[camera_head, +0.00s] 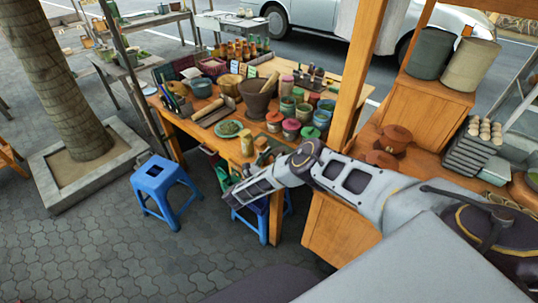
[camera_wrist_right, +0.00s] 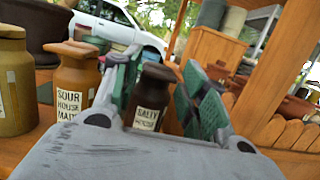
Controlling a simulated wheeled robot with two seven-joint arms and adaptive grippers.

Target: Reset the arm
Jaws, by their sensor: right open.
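My right arm comes in from the right in the head view. Its gripper (camera_head: 266,153) is at the front edge of the market table (camera_head: 213,137), partly hidden behind my own arm. In the right wrist view the jaws (camera_wrist_right: 160,85) are open, with green pads apart on either side of a dark brown jar labelled "SALTY" (camera_wrist_right: 152,97). I cannot tell whether a pad touches it. A brown jar labelled "SOUR" (camera_wrist_right: 75,85) stands just left of the jaws. An olive jar (camera_wrist_right: 14,85) stands further left. My left gripper is not in view.
A stone mortar (camera_head: 257,100), several lidded pots (camera_head: 291,128) and a green plate (camera_head: 229,129) crowd the table. A wooden post (camera_head: 352,80) and cabinet (camera_head: 325,230) stand to the right. A blue stool (camera_head: 158,180) stands on open paving at left.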

